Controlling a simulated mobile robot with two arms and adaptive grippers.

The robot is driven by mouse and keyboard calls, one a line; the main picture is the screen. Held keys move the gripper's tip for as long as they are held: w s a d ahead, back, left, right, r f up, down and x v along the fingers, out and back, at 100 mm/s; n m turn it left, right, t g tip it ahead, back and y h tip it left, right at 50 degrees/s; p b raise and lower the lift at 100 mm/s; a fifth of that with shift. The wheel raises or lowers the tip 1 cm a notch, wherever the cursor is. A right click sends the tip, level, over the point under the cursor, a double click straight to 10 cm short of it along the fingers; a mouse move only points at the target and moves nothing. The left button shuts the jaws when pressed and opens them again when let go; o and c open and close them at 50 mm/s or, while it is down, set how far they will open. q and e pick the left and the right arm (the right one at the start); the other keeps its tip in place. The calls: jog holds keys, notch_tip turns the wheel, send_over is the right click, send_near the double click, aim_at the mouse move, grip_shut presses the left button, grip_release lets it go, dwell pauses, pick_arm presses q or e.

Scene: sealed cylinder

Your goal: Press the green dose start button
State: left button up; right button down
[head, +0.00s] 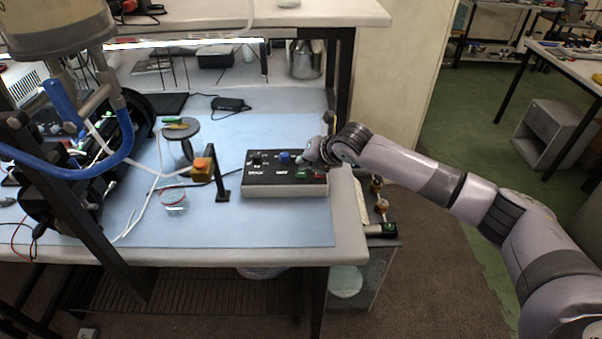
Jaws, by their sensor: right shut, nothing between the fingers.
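A black-topped control box (267,182) with grey sides sits on the blue mat near the table's right end. On its top, a green button (302,174) shows at the right, with a red part (319,175) beside it. A blue knob (284,157) is farther back. My right gripper (301,160) is shut and empty, its tips over the back right of the box, just behind the green button in the picture. I cannot tell whether the tips touch the box. My left gripper is out of view.
An orange button on a yellow box (203,168) stands left of the control box by a black post. A small glass dish (173,198) and a round grey stand (181,129) are farther left. A large machine (75,150) fills the left. The front right of the mat (270,225) is clear.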

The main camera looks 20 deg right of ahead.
aim_at(304, 172)
jog(key=shift+f, duration=0.1)
dwell(0.7)
jog(key=shift+f, duration=0.35)
jog(key=shift+f, duration=0.4)
dwell(0.6)
jog(key=shift+r+p, duration=0.8)
jog(key=shift+p, duration=0.15)
jog(key=shift+r, duration=0.1)
notch_tip(304, 172, up, 5)
jog(key=p, duration=0.5)
